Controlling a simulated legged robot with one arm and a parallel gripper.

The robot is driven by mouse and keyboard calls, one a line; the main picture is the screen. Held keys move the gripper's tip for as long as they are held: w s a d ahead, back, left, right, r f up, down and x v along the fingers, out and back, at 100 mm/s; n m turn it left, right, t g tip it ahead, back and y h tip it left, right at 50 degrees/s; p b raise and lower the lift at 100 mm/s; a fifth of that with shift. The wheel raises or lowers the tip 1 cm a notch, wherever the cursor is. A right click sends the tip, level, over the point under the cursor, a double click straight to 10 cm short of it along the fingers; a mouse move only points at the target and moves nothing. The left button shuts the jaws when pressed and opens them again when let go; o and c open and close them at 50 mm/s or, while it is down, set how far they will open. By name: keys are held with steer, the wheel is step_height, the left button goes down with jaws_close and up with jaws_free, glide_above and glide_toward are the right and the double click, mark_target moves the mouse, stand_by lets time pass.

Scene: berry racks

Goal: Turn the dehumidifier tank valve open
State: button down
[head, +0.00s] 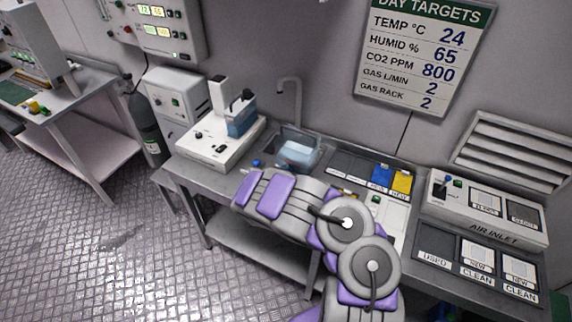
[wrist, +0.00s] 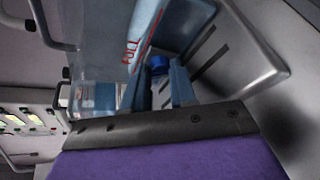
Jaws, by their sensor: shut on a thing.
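The blue valve knob (wrist: 158,64) shows in the middle of the wrist view. My gripper (wrist: 158,88) has its two pale blue fingers on either side of the knob, shut on it. A clear bluish tank (wrist: 105,45) with red lettering that reads like FULL fills the upper left of the wrist view, close to the fingers. In the head view my purple and grey arm reaches left over the bench, and my fingertips cannot be made out. A small blue thing (head: 256,163) shows by the sink, left of a clear tub (head: 298,154). How far the knob is turned cannot be told.
A white bench unit (head: 212,148) with a blue container (head: 242,116) stands left of the sink. A tap (head: 290,92) rises behind the sink. Blue (head: 382,175) and yellow (head: 402,182) packs lie right of it. The air inlet box (head: 488,215) stands farther right.

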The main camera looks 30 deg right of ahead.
steer(key=shift+s+d+f+m+t+p, duration=0.15)
steer(key=shift+m+t+p, duration=0.55)
steer(key=shift+p, duration=0.4)
steer(key=shift+f+m+t+p, duration=0.1)
steer(key=shift+m+t+p, duration=0.3)
steer(key=shift+m, duration=0.7)
steer(key=c, duration=0.9)
jaws_free()
steer(key=p+v, duration=0.7)
steer(key=v, duration=1)
steer(key=shift+s+f+p, duration=0.1)
steer(key=shift+s+p, duration=0.1)
steer(key=shift+p, duration=0.15)
steer(key=shift+d, duration=0.1)
